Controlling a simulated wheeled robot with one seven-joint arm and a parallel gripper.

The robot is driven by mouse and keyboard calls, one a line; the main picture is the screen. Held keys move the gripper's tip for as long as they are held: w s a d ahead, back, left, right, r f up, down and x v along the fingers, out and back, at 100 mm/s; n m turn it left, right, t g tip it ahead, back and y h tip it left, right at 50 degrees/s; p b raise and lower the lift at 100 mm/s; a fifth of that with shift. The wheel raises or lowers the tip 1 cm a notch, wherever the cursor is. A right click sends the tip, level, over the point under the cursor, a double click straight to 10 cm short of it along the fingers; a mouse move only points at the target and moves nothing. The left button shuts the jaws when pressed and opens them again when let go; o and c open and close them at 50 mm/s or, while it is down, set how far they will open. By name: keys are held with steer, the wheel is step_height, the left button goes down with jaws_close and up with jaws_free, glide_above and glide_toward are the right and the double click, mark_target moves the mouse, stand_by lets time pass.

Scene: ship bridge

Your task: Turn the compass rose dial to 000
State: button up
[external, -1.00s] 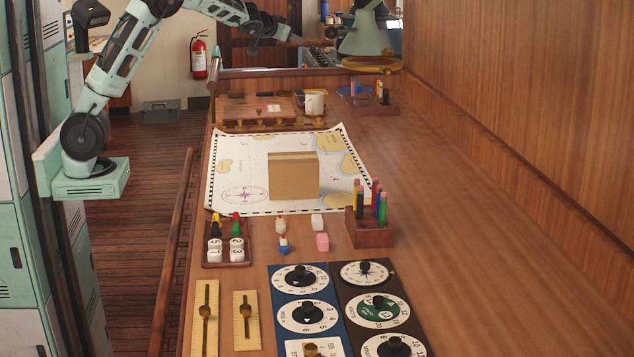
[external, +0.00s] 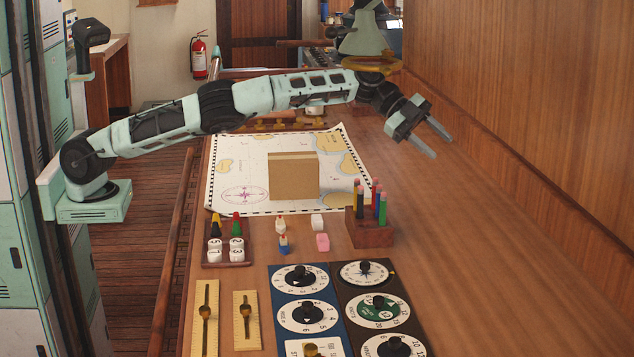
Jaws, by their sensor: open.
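The compass rose dial (external: 372,278) looks to be the white dial with a star-like rose at the top of the dark right-hand panel (external: 398,308). A black knob (external: 364,268) stands at its middle. Its fine markings are too small to read. My gripper (external: 434,141) is open and empty, in the air over the right side of the counter. It is well beyond and above the dial, with its fingers pointing down to the right.
A pen holder (external: 368,235) with upright pens stands between the chart (external: 228,172) and the dials. A cardboard box (external: 294,178) stands on the chart. The wooden wall bounds the right; the counter's right strip is clear.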

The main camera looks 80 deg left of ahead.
steer(key=s+d+f+m+g+p, duration=0.3)
steer(key=s+d+f+g, duration=0.15)
steer(key=d, duration=0.35)
steer(key=m+g+y+p, duration=0.4)
steer(key=m+g+y, duration=0.15)
steer(key=y, duration=0.25)
glide_above(366, 265)
steer(key=t, duration=0.1)
steer(key=shift+m, duration=0.35)
step_height(366, 265, down, 17)
steer(key=shift+r, duration=0.15)
jaws_close()
